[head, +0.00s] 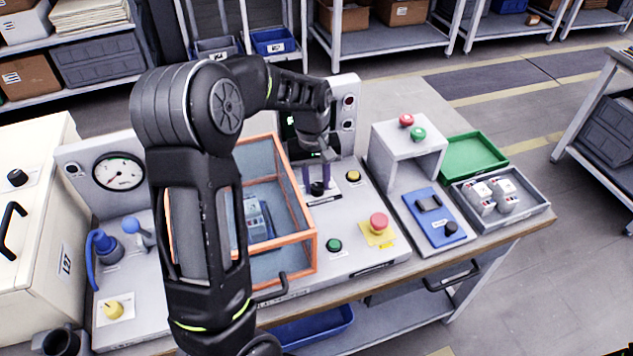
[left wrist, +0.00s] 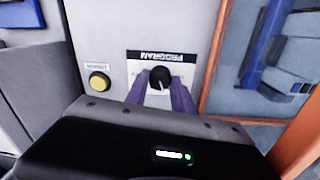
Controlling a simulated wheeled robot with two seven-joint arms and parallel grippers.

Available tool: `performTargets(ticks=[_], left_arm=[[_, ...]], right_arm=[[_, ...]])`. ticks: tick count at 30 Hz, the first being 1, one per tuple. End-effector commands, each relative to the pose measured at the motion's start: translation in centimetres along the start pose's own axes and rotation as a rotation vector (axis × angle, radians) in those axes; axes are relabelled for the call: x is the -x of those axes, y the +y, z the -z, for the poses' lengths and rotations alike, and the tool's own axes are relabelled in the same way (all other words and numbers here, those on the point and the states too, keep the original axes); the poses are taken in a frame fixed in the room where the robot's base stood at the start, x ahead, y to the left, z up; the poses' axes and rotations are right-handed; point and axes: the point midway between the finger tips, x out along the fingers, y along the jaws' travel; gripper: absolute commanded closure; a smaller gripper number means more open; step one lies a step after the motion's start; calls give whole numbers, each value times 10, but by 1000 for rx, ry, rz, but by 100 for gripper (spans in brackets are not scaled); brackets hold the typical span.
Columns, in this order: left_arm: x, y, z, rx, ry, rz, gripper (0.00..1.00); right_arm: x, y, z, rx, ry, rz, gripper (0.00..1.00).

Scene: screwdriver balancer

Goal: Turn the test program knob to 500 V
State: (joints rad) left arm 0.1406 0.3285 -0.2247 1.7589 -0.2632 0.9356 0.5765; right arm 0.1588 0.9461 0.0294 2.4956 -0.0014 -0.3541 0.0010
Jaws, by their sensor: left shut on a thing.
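The black test program knob (left wrist: 159,78) sits on a white plate marked PROGRAM (left wrist: 180,58) in the left wrist view. In the head view the knob (head: 317,188) shows on the grey test panel, right of the orange-framed box. My left gripper (left wrist: 166,90) has its purple fingers on either side of the knob, shut on it. In the head view my left gripper (head: 316,178) reaches down to the knob from above. The plate's voltage marks are too small to read, so I cannot tell the knob's setting. My right gripper is not in view.
The orange-framed box (head: 315,245) stands close to the left of the knob. A yellow button (head: 352,175), a green button (head: 333,245) and a red emergency button (head: 378,222) are on the panel nearby. A grey tray (head: 540,215) is at the right.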

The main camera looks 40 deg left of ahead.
Motion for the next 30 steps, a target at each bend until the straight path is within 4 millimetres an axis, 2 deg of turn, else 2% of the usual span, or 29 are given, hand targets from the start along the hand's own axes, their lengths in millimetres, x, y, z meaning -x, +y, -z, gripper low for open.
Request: performTargets(ticks=[30], left_arm=[[1, 2, 2, -963, -44, 0, 100]], right_arm=[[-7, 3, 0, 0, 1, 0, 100]])
